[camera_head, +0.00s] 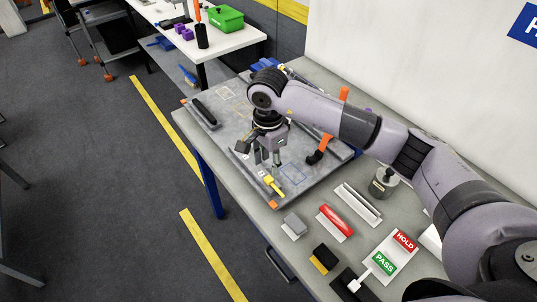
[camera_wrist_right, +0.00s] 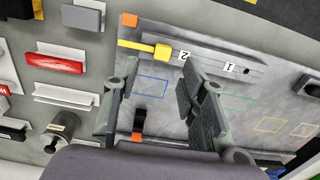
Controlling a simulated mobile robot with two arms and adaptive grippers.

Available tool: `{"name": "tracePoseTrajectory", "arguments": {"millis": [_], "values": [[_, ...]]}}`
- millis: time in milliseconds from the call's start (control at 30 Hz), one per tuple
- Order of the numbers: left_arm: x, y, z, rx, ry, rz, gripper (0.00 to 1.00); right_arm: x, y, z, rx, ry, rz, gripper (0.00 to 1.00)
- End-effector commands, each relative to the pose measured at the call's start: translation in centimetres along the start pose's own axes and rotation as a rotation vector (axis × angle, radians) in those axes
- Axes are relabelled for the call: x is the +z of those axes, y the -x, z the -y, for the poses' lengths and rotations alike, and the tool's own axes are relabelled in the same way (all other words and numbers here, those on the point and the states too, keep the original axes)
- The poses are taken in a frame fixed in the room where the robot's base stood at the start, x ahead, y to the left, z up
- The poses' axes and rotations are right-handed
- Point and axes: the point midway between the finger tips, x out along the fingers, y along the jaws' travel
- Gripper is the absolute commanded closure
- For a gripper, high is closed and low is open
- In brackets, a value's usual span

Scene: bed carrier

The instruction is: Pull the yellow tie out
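The yellow tie (camera_head: 274,185) lies near the front corner of the grey board (camera_head: 316,182). In the right wrist view the tie (camera_wrist_right: 145,47) is a thin strip with a wider block at one end, beside a grey bar (camera_wrist_right: 213,63) with labels 2 and 1. Whether the tie enters the bar is unclear. My right gripper (camera_head: 267,160) points down over the board, just behind the tie. In the wrist view my right gripper (camera_wrist_right: 158,75) has its fingers apart with nothing between them, and the tie is beyond the fingertips. My left gripper is out of view.
An orange and black tool (camera_head: 319,150) lies right of the gripper. A black handle (camera_head: 203,113) is at the board's left. A red block (camera_head: 335,221), grey block (camera_head: 293,226), black and yellow block (camera_head: 323,258) and HOLD/PASS sign (camera_head: 390,255) occupy the table front.

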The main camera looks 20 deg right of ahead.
Motion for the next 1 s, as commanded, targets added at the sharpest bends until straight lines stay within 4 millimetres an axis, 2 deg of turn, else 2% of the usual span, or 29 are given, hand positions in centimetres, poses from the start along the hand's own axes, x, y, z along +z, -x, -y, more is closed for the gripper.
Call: {"name": "tracePoseTrajectory", "arguments": {"millis": [33,100,167,300,400,533,733,1000], "values": [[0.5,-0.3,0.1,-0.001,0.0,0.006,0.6,0.0,-0.8,0.0,0.002,-0.001,0.001,0.62],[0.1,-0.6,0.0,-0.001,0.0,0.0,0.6,0.0,-1.5,-0.1,0.002,-0.001,0.002,0.62],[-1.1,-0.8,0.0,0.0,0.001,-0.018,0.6,0.0,-2.1,-0.1,0.002,-0.001,0.001,0.62],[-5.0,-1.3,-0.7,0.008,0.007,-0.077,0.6,0.1,-3.5,-0.1,0.002,-0.001,0.002,0.62],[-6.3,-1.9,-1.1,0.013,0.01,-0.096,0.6,0.1,-4.6,0.0,0.0,0.0,0.001,0.62],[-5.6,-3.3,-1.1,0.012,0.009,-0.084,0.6,0.0,-6.0,0.0,-0.001,0.0,0.001,0.62],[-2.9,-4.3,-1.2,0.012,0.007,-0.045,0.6,0.0,-6.9,0.0,0.0,-0.001,0.001,0.62],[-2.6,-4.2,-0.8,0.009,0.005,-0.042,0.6,0.1,-7.0,0.0,0.002,0.0,0.002,0.62]]}}
